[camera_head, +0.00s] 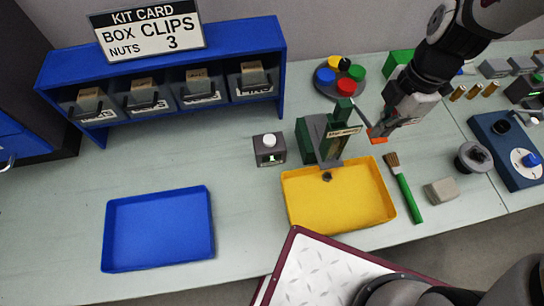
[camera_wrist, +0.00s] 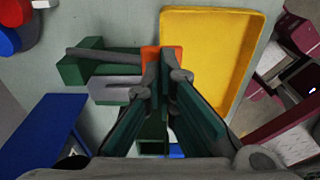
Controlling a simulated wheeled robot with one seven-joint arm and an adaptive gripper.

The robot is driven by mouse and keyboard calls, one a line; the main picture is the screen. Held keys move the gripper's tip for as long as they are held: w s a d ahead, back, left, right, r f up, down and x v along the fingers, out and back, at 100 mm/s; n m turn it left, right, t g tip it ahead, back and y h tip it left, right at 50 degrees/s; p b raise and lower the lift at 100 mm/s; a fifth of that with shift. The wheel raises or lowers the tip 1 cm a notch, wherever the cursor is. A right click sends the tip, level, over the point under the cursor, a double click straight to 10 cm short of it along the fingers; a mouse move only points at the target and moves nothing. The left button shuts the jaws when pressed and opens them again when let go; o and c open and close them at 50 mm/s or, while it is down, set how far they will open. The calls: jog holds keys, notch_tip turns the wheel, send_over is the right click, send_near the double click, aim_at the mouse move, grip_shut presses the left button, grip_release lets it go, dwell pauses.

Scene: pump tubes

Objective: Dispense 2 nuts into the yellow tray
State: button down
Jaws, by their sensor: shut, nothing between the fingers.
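The yellow tray (camera_head: 352,212) lies on the bench below the green and grey dispenser (camera_head: 312,140). A small dark piece, likely a nut (camera_head: 327,177), is in the tray near its back edge, under the dispenser's mouth. My gripper (camera_head: 376,127) is shut and empty, just right of the dispenser. An orange pad (camera_head: 378,137) is at its fingertips; it also shows in the wrist view (camera_wrist: 155,51). I cannot tell whether they touch it. In the wrist view my gripper (camera_wrist: 168,66) is beside the yellow tray (camera_wrist: 246,50).
A blue tray (camera_head: 157,232) lies at left. A blue rack (camera_head: 170,42) of labelled bins stands behind, under a kit card (camera_head: 148,32). A small dark box with a white knob (camera_head: 269,150) is left of the dispenser; a green-handled brush (camera_head: 408,195) lies right of the yellow tray.

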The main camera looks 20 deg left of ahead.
jog(key=shift+f+b, duration=1.1)
jog(key=shift+f, duration=1.05)
jog(key=shift+r, duration=0.15)
notch_tip(320, 180, up, 10)
jog(key=p, duration=0.5)
jog(key=shift+s, duration=0.1)
